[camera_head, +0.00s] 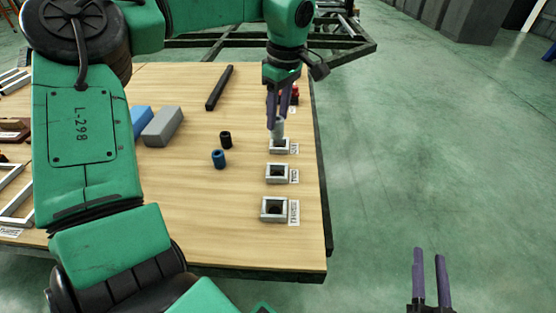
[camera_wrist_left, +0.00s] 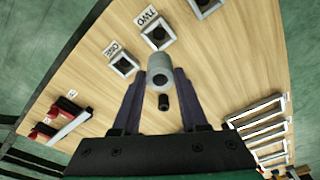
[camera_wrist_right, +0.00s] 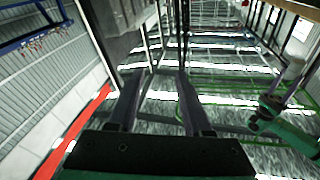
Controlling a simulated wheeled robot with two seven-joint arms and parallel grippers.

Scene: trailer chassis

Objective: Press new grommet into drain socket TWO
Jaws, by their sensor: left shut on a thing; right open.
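My left gripper (camera_head: 283,100) is shut on a grey hollow cylinder (camera_head: 278,128), which looks like the grommet. In the head view its lower end overlaps socket ONE (camera_head: 271,150); the exact gap is hard to tell. In the left wrist view the grey cylinder (camera_wrist_left: 160,66) shows its open end between the fingertips (camera_wrist_left: 157,80), beside socket ONE (camera_wrist_left: 124,65) and below socket TWO (camera_wrist_left: 157,37). Socket TWO (camera_head: 268,174) is a light square frame with a dark, empty-looking opening. My right gripper (camera_head: 431,265) is open and empty, off the table's right side.
Socket THREE (camera_head: 265,211) is nearest the front. A black cylinder (camera_head: 225,139) and a blue cylinder (camera_head: 218,159) stand left of the sockets. A black bar (camera_head: 219,88), a grey block (camera_head: 163,126) and a blue block (camera_head: 142,120) lie farther left. Red parts (camera_head: 295,92) sit behind.

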